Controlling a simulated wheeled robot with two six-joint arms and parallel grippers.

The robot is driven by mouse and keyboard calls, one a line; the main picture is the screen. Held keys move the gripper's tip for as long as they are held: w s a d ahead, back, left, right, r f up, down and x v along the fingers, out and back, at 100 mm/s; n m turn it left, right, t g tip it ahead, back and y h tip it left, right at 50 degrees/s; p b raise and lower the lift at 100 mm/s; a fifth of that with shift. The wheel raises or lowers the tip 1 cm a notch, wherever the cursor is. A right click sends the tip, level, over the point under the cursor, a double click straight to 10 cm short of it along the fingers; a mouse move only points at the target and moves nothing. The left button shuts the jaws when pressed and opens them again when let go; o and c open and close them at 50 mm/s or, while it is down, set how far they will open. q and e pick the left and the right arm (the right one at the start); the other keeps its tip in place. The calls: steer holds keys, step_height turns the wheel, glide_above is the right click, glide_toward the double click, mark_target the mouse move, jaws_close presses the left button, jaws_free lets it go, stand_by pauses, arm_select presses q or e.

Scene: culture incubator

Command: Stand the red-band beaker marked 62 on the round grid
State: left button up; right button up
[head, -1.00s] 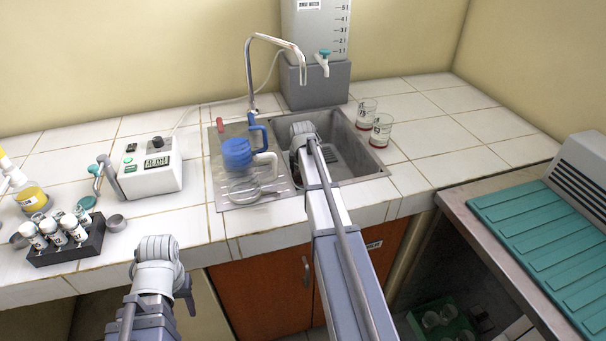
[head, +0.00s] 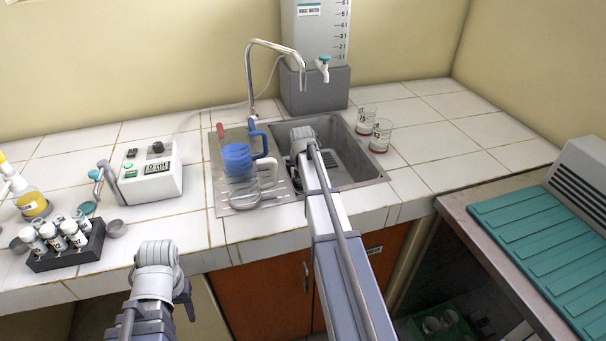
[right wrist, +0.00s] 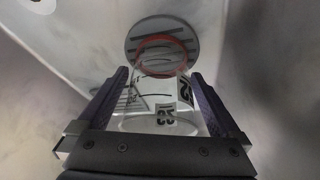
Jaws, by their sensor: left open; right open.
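In the right wrist view a clear beaker (right wrist: 150,124) with a red band at its far end stands between the fingers of my right gripper (right wrist: 160,75). Black figures on it appear upside down, and I cannot read them surely as 62. The red-band end overlaps a grey round grid (right wrist: 133,45) with dark slots; whether it touches is hard to tell. The right jaws are open around the beaker. My left gripper (head: 157,255) is open and empty, before the counter edge.
Two other red-band beakers (head: 380,136) stand right of the sink (head: 365,174). A vial rack (head: 60,260) and a display box (head: 150,186) stand left. Tiles at right are clear.

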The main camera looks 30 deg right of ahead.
steer(key=p+v, duration=1.1)
steer(key=v, duration=0.1)
steer(key=shift+c, duration=0.2)
stand_by(0.8)
